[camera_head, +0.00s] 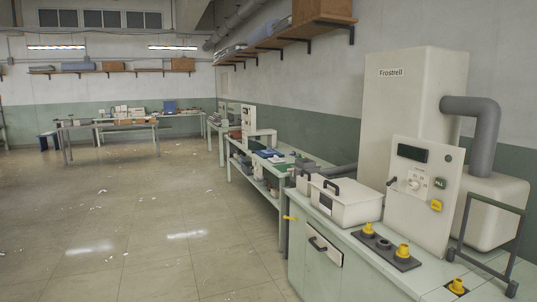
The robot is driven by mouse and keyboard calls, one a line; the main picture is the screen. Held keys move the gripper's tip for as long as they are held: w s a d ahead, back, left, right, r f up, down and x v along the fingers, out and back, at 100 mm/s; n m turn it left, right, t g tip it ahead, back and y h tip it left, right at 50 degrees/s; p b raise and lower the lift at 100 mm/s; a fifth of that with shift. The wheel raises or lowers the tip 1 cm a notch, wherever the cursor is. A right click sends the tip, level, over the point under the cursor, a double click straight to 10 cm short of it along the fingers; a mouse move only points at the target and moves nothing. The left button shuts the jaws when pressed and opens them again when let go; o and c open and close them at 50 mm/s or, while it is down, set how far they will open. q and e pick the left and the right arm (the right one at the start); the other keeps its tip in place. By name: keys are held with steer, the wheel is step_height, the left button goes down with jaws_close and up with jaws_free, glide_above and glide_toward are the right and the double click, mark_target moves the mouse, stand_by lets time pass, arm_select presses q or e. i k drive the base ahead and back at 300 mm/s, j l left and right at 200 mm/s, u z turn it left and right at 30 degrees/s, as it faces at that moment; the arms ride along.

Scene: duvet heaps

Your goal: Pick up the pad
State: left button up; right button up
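I cannot pick out a pad for certain. Small flat items, one blue-green (268,154), lie on the middle bench (273,199) along the right wall; they are too small to tell apart. Neither of my grippers is in view.
At the near right, a pale cabinet bench (322,267) carries a white box (346,205) with a dark handle, a large machine (405,130) marked Frostrell and yellow knobs (403,251). A far table (110,125) stands at the back. The tiled floor (130,220) at left is open, with small white scraps.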

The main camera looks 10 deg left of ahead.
mark_target(269, 150)
steer(key=i+j+u, duration=0.4)
steer(key=i, duration=0.35)
steer(key=i+j+u, duration=0.35)
steer(key=i, duration=0.4)
steer(key=i+u, duration=0.4)
steer(key=i, duration=1.3)
steer(key=i+j+z, duration=0.1)
steer(key=i, duration=0.85)
steer(key=i+j, duration=0.1)
steer(key=i, duration=0.8)
steer(key=i+j+z, duration=0.1)
steer(key=i, duration=0.8)
steer(key=i+z, duration=0.45)
steer(key=i+j+z, duration=0.15)
steer(key=z, duration=0.35)
steer(key=i+j+z, duration=0.65)
steer(key=z, duration=0.25)
steer(key=j, duration=0.1)
